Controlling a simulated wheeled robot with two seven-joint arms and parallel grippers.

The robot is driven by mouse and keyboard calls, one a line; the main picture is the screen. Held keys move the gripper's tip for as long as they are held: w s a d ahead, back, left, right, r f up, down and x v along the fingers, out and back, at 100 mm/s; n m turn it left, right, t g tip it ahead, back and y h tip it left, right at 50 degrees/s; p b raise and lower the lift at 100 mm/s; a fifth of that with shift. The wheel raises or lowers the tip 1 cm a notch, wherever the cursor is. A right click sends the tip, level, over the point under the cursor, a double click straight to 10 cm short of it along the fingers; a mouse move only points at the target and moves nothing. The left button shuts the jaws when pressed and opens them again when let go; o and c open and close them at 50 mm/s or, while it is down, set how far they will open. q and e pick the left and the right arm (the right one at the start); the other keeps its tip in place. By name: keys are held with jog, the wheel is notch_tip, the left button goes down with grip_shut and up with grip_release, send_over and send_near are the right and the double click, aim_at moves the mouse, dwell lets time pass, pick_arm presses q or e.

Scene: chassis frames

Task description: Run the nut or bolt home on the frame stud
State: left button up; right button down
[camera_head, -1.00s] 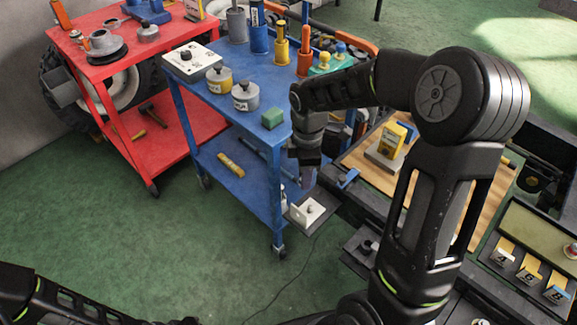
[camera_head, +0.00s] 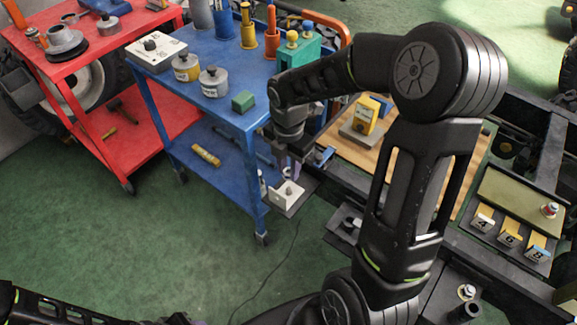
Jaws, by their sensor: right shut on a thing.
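My right gripper (camera_head: 291,170) points down at the end of my bent right arm, just above and behind a white bracket (camera_head: 284,197) on a dark plate at the frame's left end. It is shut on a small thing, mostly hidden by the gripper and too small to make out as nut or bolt. A short grey stud or bolt (camera_head: 289,189) stands on the bracket. I cannot tell whether the held thing touches it. The dark chassis frame (camera_head: 330,185) runs off to the right. My left arm shows at the bottom left; its gripper is out of view.
A blue cart (camera_head: 240,108) with tins and a green block stands close behind my right gripper. A red cart (camera_head: 100,50) stands at the left. Green floor is clear at lower left.

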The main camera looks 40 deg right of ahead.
aim_at(289, 188)
jog(key=shift+f+b, duration=1.65)
jog(key=shift+f, duration=0.25)
jog(key=shift+f+b, duration=0.35)
jog(key=shift+f, duration=0.3)
jog(key=shift+p, duration=0.35)
jog(key=shift+f+b, duration=0.4)
jog(key=shift+f, duration=0.7)
dwell(1.7)
jog(key=c, duration=1.7)
grip_release()
grip_shut()
